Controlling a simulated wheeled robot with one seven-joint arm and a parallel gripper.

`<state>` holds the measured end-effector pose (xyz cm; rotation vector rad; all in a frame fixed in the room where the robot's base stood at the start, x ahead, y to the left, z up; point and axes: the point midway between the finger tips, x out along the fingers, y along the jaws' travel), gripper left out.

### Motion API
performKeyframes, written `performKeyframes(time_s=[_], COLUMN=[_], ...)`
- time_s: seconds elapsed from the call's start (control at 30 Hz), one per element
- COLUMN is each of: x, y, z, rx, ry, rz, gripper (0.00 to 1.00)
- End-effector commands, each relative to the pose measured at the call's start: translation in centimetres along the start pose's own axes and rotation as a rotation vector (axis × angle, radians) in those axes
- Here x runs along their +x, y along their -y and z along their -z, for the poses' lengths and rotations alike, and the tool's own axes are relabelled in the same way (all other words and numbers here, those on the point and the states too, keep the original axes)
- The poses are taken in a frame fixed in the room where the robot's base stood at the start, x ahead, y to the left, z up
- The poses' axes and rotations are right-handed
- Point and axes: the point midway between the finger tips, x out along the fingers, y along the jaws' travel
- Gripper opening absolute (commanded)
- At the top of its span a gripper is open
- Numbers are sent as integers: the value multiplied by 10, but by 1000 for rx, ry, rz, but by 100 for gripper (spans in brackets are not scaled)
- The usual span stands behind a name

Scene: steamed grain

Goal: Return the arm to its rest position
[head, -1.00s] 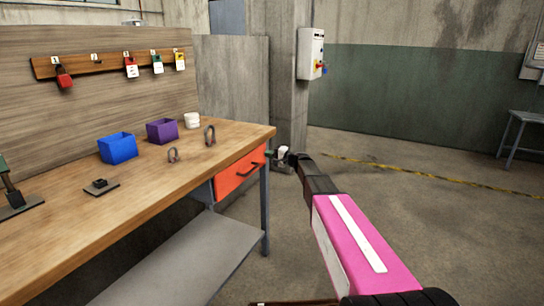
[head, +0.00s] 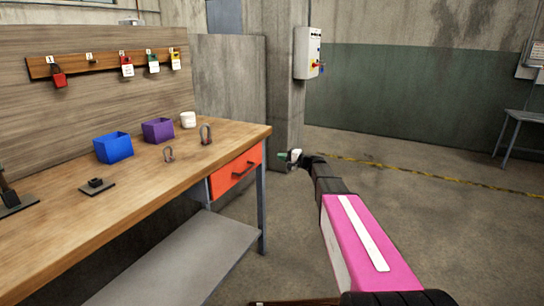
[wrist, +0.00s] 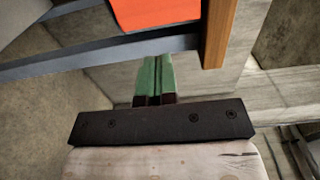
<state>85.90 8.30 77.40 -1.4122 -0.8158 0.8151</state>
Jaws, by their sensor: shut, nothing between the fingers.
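My arm, with a pink link and a black wrist part, reaches forward from the bottom right of the head view. My gripper (head: 284,156) is at its far end, just right of the workbench's (head: 140,183) right end, in front of the concrete pillar. In the wrist view the green fingers of my gripper (wrist: 154,62) are together with nothing between them. The bench's orange drawer (head: 235,172) is closed and left of my gripper; part of it shows at the top of the wrist view (wrist: 155,12).
On the bench stand a blue bin (head: 113,148), a purple bin (head: 158,130), a white cup (head: 188,119) and two shackles (head: 206,135). Padlocks hang on a rack (head: 105,63). A control box (head: 307,54) is on the pillar. The floor (head: 450,220) to the right is open.

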Motion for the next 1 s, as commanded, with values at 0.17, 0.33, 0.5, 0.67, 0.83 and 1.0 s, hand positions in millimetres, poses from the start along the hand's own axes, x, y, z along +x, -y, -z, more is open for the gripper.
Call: performKeyframes(time_s=[0.17, 0.33, 0.5, 0.67, 0.83, 1.0], x=[-30, -44, -48, -57, -81, -124], y=[0, 0, -14, -52, -103, -149], z=[-1, -1, -20, -69, -131, -191], rx=[0, -1, -13, -51, -108, -180], ry=[-1, 0, 22, 80, 160, 242], rz=[-1, -2, -67, -251, -517, -813], gripper=[0, 0, 0, 0, 0, 0])
